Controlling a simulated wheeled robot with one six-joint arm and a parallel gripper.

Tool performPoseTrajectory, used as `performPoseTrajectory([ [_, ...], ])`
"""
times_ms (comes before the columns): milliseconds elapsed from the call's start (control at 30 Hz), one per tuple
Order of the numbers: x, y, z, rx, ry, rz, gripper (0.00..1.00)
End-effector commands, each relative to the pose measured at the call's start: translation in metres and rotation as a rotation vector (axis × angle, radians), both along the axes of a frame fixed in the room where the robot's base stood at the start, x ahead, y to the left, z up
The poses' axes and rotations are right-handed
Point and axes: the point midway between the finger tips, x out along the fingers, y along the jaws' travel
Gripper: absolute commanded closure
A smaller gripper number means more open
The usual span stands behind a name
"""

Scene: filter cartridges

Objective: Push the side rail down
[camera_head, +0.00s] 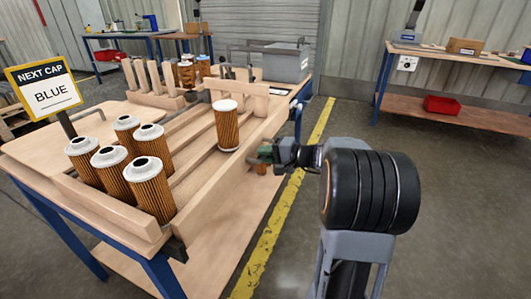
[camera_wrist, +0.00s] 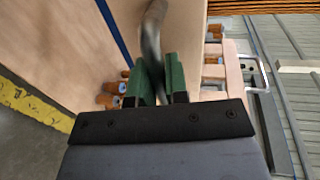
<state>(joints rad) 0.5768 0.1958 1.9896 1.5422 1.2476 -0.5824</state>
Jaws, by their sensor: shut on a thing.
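The side rail (camera_head: 212,199) is a long pale wooden board along the right edge of the workbench, standing up beside the cartridge lanes. My gripper (camera_head: 264,155) is at the outer right side of this rail, about midway along it. In the wrist view my gripper's green fingers (camera_wrist: 159,88) are closed around a dark grey curved bar (camera_wrist: 152,42), which looks like a handle beside the wood. The fingers hide part of the bar. Where the bar joins the rail is not clear.
Several orange pleated cartridges with white caps (camera_head: 152,178) stand at the bench's near end. One lone cartridge (camera_head: 227,128) stands near the rail. A "NEXT CAP BLUE" sign (camera_head: 45,88) is at left. A grey bin (camera_head: 285,64) is at the far end. Floor right of the bench is open.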

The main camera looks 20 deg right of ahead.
Motion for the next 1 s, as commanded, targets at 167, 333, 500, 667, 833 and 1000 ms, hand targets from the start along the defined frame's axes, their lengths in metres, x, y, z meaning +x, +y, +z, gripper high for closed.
performPoseTrajectory([
  [167, -0.0003, 0.0001, -0.0144, 0.0, 0.003, 0.001, 1.0],
  [333, -0.0003, 0.0002, -0.0127, 0.001, 0.002, 0.001, 1.0],
  [500, -0.0002, 0.0001, -0.0123, 0.0, 0.002, 0.001, 0.71],
  [667, -0.0002, 0.0, -0.0122, 0.0, 0.001, 0.0, 0.61],
  [833, -0.0004, -0.0004, -0.012, 0.0, 0.001, 0.0, 0.61],
  [1000, -0.0094, -0.0097, -0.0078, 0.001, 0.001, -0.003, 0.61],
])
